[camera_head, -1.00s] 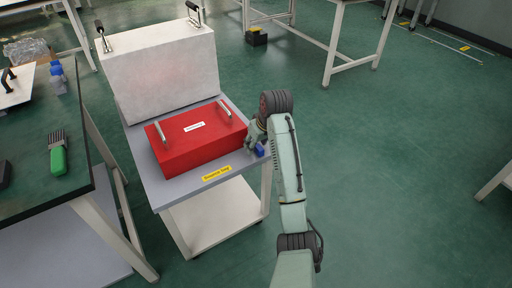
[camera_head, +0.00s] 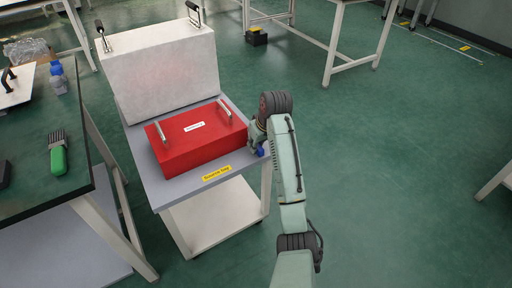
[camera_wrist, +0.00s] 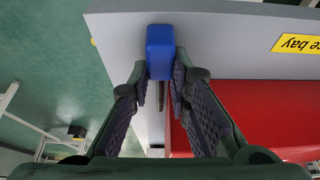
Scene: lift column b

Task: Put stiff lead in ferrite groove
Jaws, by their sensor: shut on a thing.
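My gripper (camera_wrist: 160,82) is shut on a blue block (camera_wrist: 160,42) with a thin grey rod running back from it between the fingers. I take this to be the stiff lead, but cannot be sure. In the head view my gripper (camera_head: 256,143) is at the right edge of the grey cart (camera_head: 188,195), beside the right end of the red box (camera_head: 205,148). Only a little of the blue block (camera_head: 261,152) shows there, below the gripper. I cannot make out a ferrite groove in either view.
The red box has two handles and a white label. A large white case (camera_head: 160,72) stands behind it on the cart. A yellow label (camera_head: 216,174) marks the cart's front edge. A dark bench (camera_head: 75,150) with a green brush (camera_head: 58,155) is at left.

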